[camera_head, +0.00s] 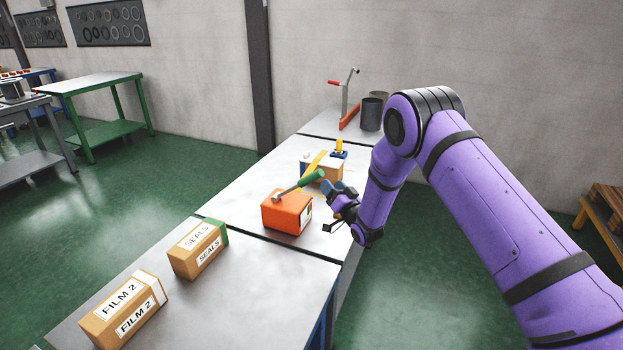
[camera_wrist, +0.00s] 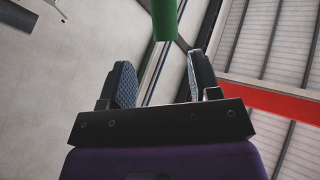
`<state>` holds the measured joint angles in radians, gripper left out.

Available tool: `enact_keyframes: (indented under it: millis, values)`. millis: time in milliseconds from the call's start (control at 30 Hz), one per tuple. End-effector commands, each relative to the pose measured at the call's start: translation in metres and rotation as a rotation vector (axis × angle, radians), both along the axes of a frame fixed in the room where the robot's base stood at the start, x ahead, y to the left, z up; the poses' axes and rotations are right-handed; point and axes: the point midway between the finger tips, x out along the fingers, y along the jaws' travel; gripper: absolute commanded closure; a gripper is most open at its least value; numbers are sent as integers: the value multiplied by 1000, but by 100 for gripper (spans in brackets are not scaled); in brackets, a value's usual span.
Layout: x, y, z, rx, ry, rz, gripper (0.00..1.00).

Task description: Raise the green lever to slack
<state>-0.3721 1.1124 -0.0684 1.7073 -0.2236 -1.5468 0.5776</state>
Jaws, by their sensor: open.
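The lever has a green grip (camera_head: 312,177) on a grey rod that rises to the right from an orange box (camera_head: 287,212) on the table. My gripper (camera_head: 335,191) is open, just right of and below the end of the green grip in the head view. In the wrist view, the green grip (camera_wrist: 165,22) shows at the top, ahead of the gap between my two fingers (camera_wrist: 161,62). Nothing is seen between the fingers. I cannot tell how far the grip is from the fingertips. Any slack marking on the box is not readable.
Cardboard boxes marked SEALS (camera_head: 198,250) and FILM 2 (camera_head: 123,308) stand on the near table. Behind the orange box are a wooden block (camera_head: 326,171) and a yellow part (camera_head: 339,146). A red-handled press (camera_head: 347,105) and dark cylinders (camera_head: 371,113) stand at the far end.

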Motion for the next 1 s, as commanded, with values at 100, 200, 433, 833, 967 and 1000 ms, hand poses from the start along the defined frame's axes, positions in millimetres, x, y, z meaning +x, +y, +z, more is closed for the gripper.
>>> enact_keyframes:
  millis: [100,200,433,833,967,1000]
  values:
    - [-10,8,-27,38,-25,36,43]
    - [-15,11,-38,60,-40,53,43]
    - [-7,20,-37,69,-50,62,43]
    - [44,59,-13,70,-49,62,43]
    - [55,67,-8,68,-48,61,43]
    - [57,68,-7,68,-48,61,43]
